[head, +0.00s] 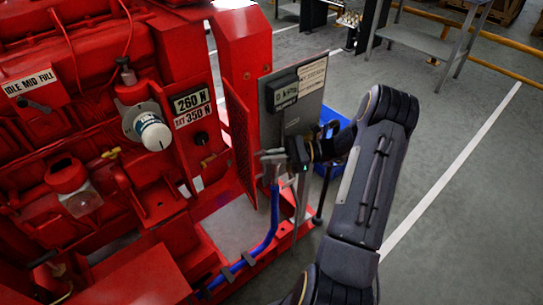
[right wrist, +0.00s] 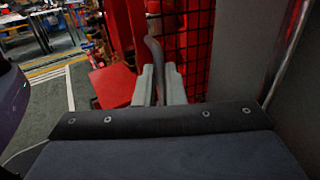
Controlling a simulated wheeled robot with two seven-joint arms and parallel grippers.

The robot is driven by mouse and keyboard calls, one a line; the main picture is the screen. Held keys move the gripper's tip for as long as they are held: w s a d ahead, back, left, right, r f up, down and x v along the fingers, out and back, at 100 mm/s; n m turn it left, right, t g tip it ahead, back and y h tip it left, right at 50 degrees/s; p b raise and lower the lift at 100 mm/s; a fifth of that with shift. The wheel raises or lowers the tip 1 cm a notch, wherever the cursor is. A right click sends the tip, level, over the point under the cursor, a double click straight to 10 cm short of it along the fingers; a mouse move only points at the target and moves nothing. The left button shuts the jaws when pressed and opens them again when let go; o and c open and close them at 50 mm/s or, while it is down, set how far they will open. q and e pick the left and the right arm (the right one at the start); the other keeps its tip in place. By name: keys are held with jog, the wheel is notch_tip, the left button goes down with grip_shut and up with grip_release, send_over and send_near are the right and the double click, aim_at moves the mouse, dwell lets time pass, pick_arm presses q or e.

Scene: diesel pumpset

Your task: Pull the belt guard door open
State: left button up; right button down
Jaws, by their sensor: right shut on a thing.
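The belt guard door (head: 239,145) is a red-framed mesh panel on the right side of the red pumpset in the head view. Its dark mesh also shows in the right wrist view (right wrist: 200,45). My right gripper (head: 268,156) reaches it from the right. In the right wrist view, my right gripper's two pale fingers (right wrist: 160,85) are shut on an upright grey-brown door handle (right wrist: 153,50) beside the mesh. The handle is hard to make out in the head view. How far the door stands open is unclear. My left gripper is out of view.
A grey control panel (head: 309,80) stands just behind my right gripper. A blue hose (head: 272,222) runs below it along the red base. A blue bin (head: 329,130) is behind my forearm.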

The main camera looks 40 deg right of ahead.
jog(key=shift+w+r, duration=0.3)
jog(key=shift+w, duration=0.2)
jog(key=c, duration=1.9)
grip_release()
jog(key=shift+c, duration=0.2)
jog(key=o, duration=0.4)
jog(key=shift+w+f, duration=0.15)
jog(key=shift+w, duration=0.15)
jog(key=shift+o, duration=0.2)
jog(key=shift+s, duration=0.1)
jog(key=shift+s+f, duration=0.1)
jog(key=shift+s, duration=0.05)
jog(key=v, duration=0.7)
jog(key=shift+s+d, duration=0.15)
jog(key=shift+d, duration=0.05)
